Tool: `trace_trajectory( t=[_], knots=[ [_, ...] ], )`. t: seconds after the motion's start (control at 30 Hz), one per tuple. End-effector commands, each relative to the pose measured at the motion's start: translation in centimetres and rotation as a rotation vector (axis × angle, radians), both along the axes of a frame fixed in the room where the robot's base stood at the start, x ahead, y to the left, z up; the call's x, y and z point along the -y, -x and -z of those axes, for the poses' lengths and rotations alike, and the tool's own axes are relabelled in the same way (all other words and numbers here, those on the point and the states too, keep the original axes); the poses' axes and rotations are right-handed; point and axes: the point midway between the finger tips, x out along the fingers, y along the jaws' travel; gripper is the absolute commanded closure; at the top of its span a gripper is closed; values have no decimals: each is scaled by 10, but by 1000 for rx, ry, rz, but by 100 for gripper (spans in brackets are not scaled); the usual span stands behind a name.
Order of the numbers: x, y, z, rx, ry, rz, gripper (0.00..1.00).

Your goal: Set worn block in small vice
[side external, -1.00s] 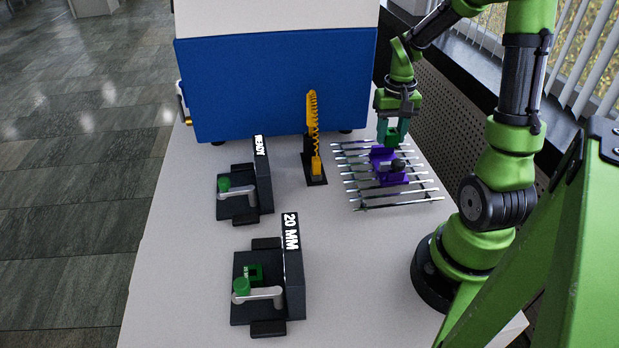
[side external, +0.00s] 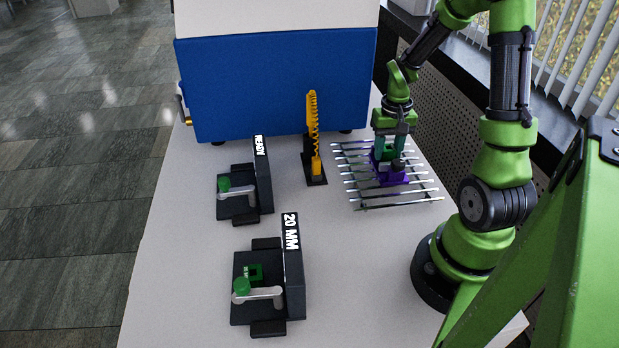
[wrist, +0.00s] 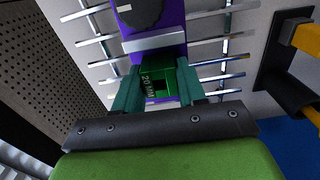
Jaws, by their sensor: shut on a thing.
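A green block (wrist: 158,72) marked "20 MM" sits between the teal fingers of my gripper (wrist: 160,88) in the wrist view. It is at the purple holder (wrist: 155,15), which has a black knob and a pale bar across it. In the side view my gripper (side external: 390,155) is down at the purple holder (side external: 391,178), shut on the green block. Two dark vices stand to the left, labelled "READY" (side external: 264,190) and "20 MM" (side external: 294,275), each with a grey, green-knobbed lever. A green square piece (side external: 255,271) shows in the "20 MM" vice.
The purple holder stands on a rack of metal rods (side external: 410,198). A yellow toothed post (side external: 313,130) on a black base stands between rack and vices. A blue and white machine (side external: 280,90) fills the back. The white table (side external: 350,270) is clear in the front middle.

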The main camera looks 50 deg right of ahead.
Motion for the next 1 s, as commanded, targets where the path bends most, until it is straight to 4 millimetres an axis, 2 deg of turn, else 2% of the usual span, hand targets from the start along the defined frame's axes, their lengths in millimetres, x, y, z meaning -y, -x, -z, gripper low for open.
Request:
trace_trajectory(
  t=[1.0],
  knots=[
    [0, 0, 6, -1, -1, 0, 92]
  ],
)
